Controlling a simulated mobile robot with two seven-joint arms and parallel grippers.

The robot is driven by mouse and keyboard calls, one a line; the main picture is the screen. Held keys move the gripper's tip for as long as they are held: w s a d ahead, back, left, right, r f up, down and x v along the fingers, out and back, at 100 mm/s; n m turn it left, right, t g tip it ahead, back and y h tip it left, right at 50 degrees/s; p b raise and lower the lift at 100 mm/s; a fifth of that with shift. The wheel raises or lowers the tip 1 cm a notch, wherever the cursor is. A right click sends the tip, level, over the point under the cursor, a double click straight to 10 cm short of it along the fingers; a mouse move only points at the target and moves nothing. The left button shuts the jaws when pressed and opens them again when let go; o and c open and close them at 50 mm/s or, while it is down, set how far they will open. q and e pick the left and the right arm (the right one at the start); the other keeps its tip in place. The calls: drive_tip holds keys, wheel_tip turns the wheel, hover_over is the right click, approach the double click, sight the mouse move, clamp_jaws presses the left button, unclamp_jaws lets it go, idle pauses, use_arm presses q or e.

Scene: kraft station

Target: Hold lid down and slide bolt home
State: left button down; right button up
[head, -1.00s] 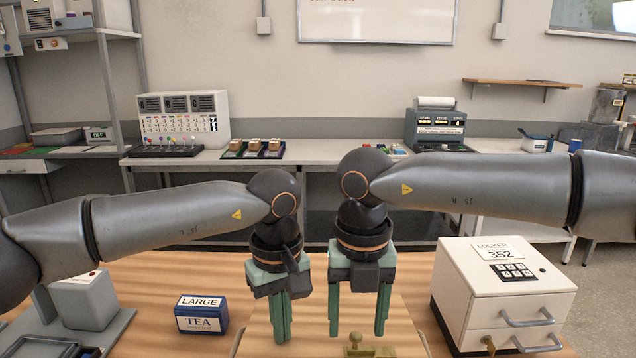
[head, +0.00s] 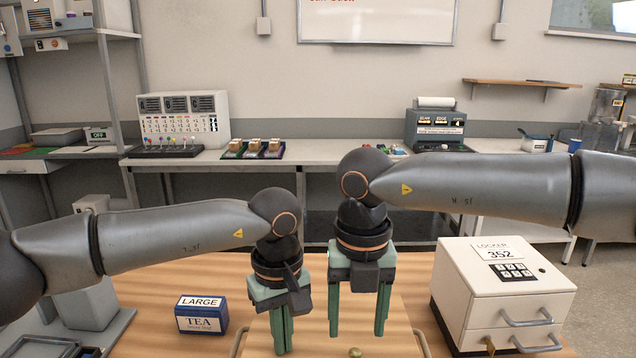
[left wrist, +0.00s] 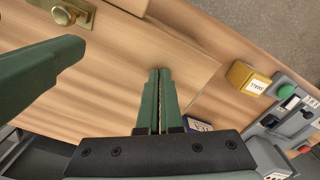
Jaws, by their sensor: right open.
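A pale wooden lid (head: 310,340) lies below my grippers; it also shows in the left wrist view (left wrist: 125,55). A brass bolt knob (head: 355,352) shows at the bottom edge of the head view, and brass bolt hardware (left wrist: 66,12) is at the top left of the left wrist view. My left gripper (head: 283,350) is shut and empty, fingers pointing down over the lid; I cannot tell whether the tips touch it. My right gripper (head: 357,331) is open and empty above the bolt knob, fingers pointing down. The rest of the bolt is out of the head view.
A blue tea box (head: 201,315) stands left of the lid. A white locker (head: 503,290) with drawer handles stands close on the right. In the left wrist view, a yellow box (left wrist: 247,77) and a panel with a green button (left wrist: 285,90) lie right of the lid.

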sight(355, 352)
drive_tip(key=shift+f, duration=0.15)
drive_tip(key=shift+s+f, duration=0.2)
drive_tip(key=shift+f, duration=0.55)
drive_tip(key=shift+s+f, duration=0.15)
drive_tip(key=shift+f, duration=0.55)
drive_tip(key=shift+s+f, duration=0.2)
drive_tip(key=shift+f, duration=0.55)
clamp_jaws()
